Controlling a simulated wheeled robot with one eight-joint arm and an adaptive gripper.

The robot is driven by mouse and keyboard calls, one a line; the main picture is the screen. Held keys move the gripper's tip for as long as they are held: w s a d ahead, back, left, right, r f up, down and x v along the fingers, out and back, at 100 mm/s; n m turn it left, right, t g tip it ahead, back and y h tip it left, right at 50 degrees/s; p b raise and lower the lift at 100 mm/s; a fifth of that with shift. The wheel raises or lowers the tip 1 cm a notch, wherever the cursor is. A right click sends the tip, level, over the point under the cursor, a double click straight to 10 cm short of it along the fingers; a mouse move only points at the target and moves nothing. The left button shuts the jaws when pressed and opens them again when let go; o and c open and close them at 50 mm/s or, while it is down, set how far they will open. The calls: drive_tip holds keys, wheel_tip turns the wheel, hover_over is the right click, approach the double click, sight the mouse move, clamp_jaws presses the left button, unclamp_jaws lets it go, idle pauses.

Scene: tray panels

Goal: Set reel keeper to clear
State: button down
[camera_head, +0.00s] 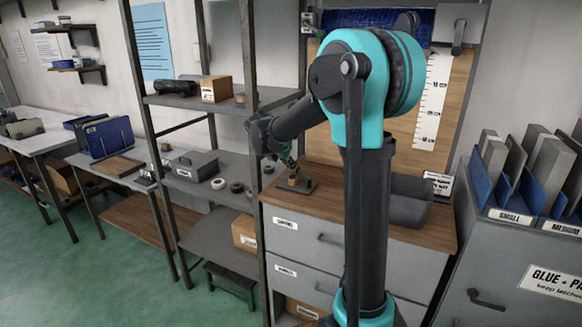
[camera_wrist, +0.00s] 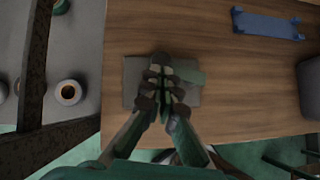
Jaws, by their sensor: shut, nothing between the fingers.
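The reel keeper appears to be the small dark plate (camera_head: 299,185) with a brown block or reel on it, on the wooden bench top. In the wrist view the grey plate (camera_wrist: 133,72) lies flat under my gripper (camera_wrist: 162,78), and a green strip (camera_wrist: 192,76) shows at its upper right. My gripper (camera_head: 291,171) is shut and empty, right over or against the middle of the plate. I cannot tell whether it touches. The fingers hide the plate's middle, so the keeper's setting cannot be read.
A blue bracket (camera_wrist: 267,25) lies on the wooden bench top (camera_wrist: 235,90). A dark grey bin (camera_head: 405,200) stands right of the plate. Left of the bench, a metal shelf holds several rolls (camera_wrist: 68,92), and its dark post runs close by. Bare wood lies right of the plate.

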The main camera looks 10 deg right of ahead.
drive_tip(key=shift+w+d+m+g+h, duration=0.2)
drive_tip(key=shift+w+m+g+h, duration=0.15)
drive_tip(key=shift+m, duration=0.35)
drive_tip(key=shift+w+d+m+g, duration=0.1)
drive_tip(key=shift+w+m+g, duration=0.2)
drive_tip(key=shift+m, duration=0.1)
drive_tip(key=shift+w+d, duration=0.6)
drive_tip(key=shift+w, duration=0.05)
drive_tip(key=shift+w+d, duration=0.55)
drive_tip(key=shift+d, duration=0.35)
drive_tip(key=shift+w+d, duration=0.2)
drive_tip(key=shift+d, duration=0.5)
drive_tip(key=shift+w+d+m+g+h, duration=0.1)
drive_tip(key=shift+d+m+g+h, duration=0.35)
drive_tip(key=shift+m, duration=0.45)
drive_tip(key=shift+d, duration=0.4)
